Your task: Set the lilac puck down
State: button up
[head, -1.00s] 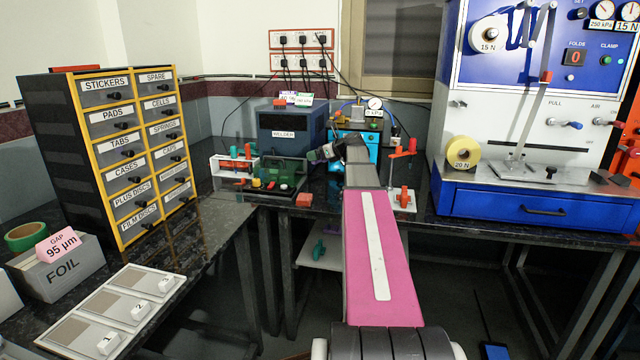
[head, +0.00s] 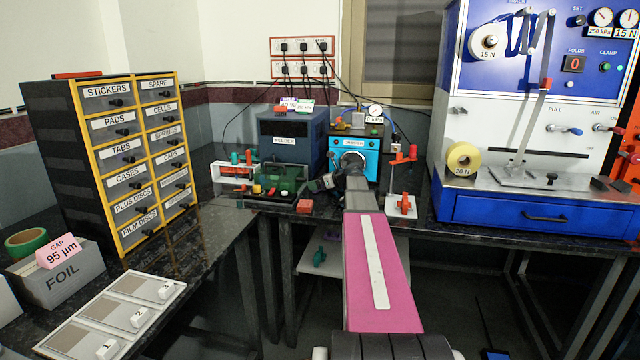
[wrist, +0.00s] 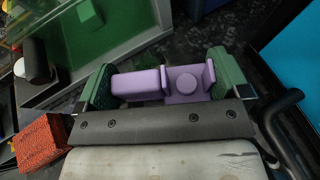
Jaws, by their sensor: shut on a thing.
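The lilac puck (wrist: 188,84) shows in the wrist view as a block with a round raised boss and a bar to its left. It sits between the two green finger pads of my gripper (wrist: 161,83), which is shut on it. In the head view my gripper (head: 326,183) is low over the dark bench (head: 222,215), between the green fixture and the blue crimper. The puck cannot be made out there. I cannot tell whether the puck touches the bench.
The green fixture (head: 279,180) stands left of my gripper, with a red block (head: 304,206) in front. The blue crimper (head: 355,155) is close behind. A white stand with a red clamp (head: 402,205) is to the right. Dark bench shows beyond the puck in the wrist view.

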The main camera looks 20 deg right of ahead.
jog(key=shift+f, duration=0.1)
jog(key=o, duration=0.6)
jog(key=shift+c, duration=0.2)
jog(key=v, duration=1.2)
